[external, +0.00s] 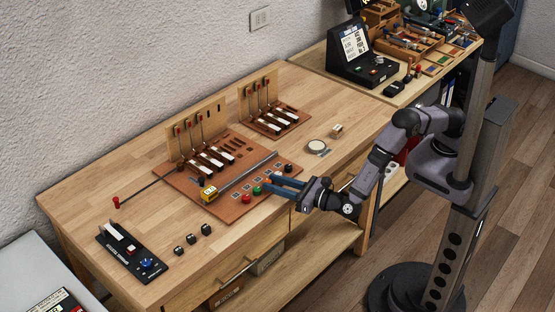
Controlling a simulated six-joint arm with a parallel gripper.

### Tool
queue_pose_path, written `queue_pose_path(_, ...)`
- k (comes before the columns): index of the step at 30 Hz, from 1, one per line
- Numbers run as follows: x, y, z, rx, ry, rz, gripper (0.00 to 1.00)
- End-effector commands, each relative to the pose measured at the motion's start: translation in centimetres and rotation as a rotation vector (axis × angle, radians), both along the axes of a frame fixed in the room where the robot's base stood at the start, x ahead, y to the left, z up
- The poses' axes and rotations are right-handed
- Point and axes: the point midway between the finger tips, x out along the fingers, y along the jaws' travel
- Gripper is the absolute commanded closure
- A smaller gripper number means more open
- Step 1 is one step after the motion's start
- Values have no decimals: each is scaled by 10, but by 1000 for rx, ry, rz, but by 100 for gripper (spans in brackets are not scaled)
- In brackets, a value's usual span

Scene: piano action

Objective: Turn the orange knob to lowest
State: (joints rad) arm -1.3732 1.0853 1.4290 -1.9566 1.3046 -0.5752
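My gripper (270,183) reaches in from the right, low over the front strip of the brown action board (228,208). Its two blue fingers are apart, with a gap between them. The fingertips are close to a green knob (256,190). A red knob (246,199) stands to the left of the green one, and a black knob (288,168) stands beyond the fingers. I cannot pick out an orange knob; the fingers cover part of the row. I cannot tell whether anything is between the fingers.
A black panel with a blue knob (147,263) and several small black pieces (191,239) lie at the left.

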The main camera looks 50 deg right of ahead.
Motion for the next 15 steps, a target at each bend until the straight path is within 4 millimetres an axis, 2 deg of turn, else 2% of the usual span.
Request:
queue_pose_path(8,1,0,0,0,0,1,72)
queue_pose_path(11,1,0,0,0,0,0,96)
queue_pose_path(12,1,0,0,0,0,0,100)
queue_pose_path(15,1,0,0,0,0,1,100)
